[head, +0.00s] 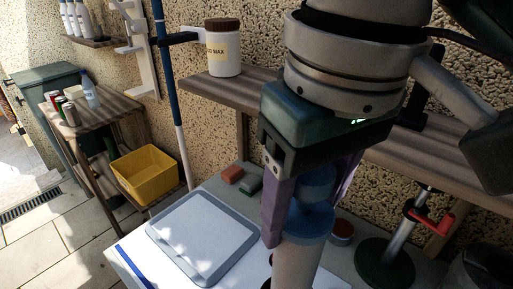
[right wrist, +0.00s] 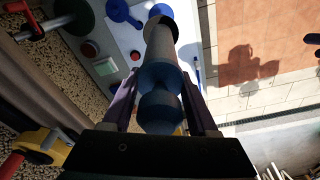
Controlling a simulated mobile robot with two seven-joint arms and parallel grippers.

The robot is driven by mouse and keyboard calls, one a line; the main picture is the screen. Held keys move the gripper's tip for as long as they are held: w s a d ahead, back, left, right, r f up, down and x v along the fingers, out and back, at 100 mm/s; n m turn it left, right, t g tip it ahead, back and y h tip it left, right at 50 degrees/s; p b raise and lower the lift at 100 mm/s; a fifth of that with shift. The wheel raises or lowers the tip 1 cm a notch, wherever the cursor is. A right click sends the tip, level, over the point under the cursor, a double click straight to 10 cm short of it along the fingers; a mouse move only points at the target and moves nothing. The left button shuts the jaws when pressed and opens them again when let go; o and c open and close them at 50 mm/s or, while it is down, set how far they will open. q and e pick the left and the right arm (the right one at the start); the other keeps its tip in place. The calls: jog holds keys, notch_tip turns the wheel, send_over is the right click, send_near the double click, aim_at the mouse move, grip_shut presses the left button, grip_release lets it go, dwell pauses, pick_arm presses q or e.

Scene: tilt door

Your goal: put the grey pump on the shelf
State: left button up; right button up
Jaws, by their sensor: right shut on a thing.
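My right gripper (head: 306,212) is shut on the grey pump (head: 297,262), a grey cylinder with a blue collar and rounded blue top. The purple fingers hold it at the blue part, and the grey body hangs down over the bench. In the right wrist view the pump (right wrist: 162,45) runs away from the gripper (right wrist: 157,100) between the fingers. Its lower end is cut off in the head view. The wooden shelf (head: 218,90) runs along the wall behind, partly hidden by my right arm. My left gripper is not in view.
A white jar with a brown lid (head: 223,48) stands on the shelf. Below, the bench holds a grey tray (head: 202,236), small red and green blocks (head: 232,173) and a stand with a red clamp (head: 385,262). A blue pole (head: 172,90) rises left of the shelf.

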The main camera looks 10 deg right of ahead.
grip_shut()
jog(key=shift+w+r, duration=0.1)
